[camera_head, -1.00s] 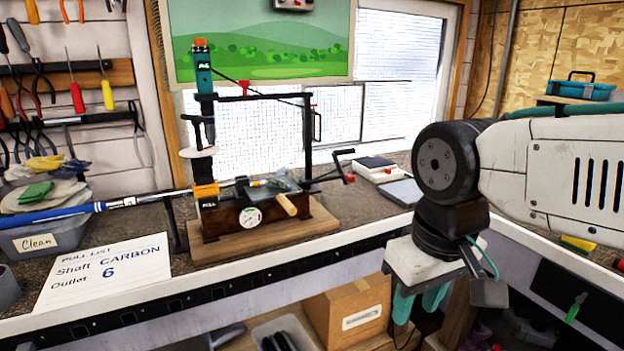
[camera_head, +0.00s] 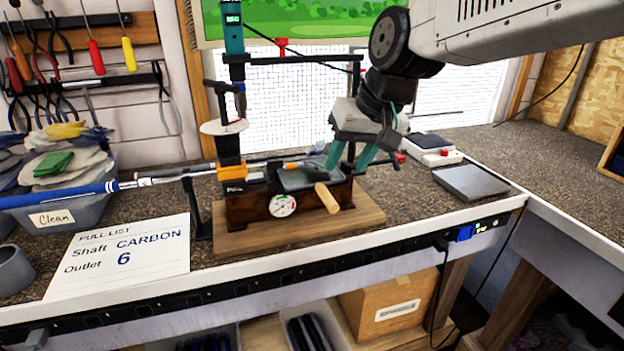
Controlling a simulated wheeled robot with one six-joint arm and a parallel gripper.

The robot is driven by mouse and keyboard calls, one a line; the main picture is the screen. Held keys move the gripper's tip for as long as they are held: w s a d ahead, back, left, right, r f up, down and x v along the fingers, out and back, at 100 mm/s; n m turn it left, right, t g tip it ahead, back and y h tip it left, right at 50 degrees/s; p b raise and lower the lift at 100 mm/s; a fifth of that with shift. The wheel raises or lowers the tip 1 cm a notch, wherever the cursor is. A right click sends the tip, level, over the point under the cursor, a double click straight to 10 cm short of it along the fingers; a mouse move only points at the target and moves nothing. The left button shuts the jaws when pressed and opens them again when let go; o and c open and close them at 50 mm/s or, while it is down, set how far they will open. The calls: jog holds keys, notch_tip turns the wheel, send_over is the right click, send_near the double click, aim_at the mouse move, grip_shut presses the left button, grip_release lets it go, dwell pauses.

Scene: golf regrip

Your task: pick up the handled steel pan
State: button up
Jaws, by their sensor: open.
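The steel pan (camera_head: 297,180) is a grey, shallow pan with a short wooden handle (camera_head: 327,198). It rests on top of the dark wooden fixture with a dial gauge, its handle pointing toward the front right. My gripper (camera_head: 348,160) has teal fingers and is open. It hangs just behind and to the right of the pan, with its fingers pointing down. In this view the fingers overlap the area near the pan's right edge. I cannot tell whether they touch it. Nothing is seen between the fingers.
The fixture (camera_head: 240,207) stands on a wooden board (camera_head: 255,238), with a tall black post behind. A blue-gripped club shaft (camera_head: 60,196) runs in from the left. A grey bin (camera_head: 75,213) and a paper list (camera_head: 125,255) sit left.

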aim_at(322, 185)
jog(key=w+a+f, duration=0.1)
jog(key=f, duration=0.1)
jog(key=w+a+f, duration=0.1)
jog(key=f, duration=0.1)
jog(key=w+a+f, duration=0.1)
jog(key=a+f, duration=0.1)
jog(key=f, duration=0.1)
jog(key=shift+w, duration=0.2)
jog(key=shift+r, duration=0.15)
grip_shut()
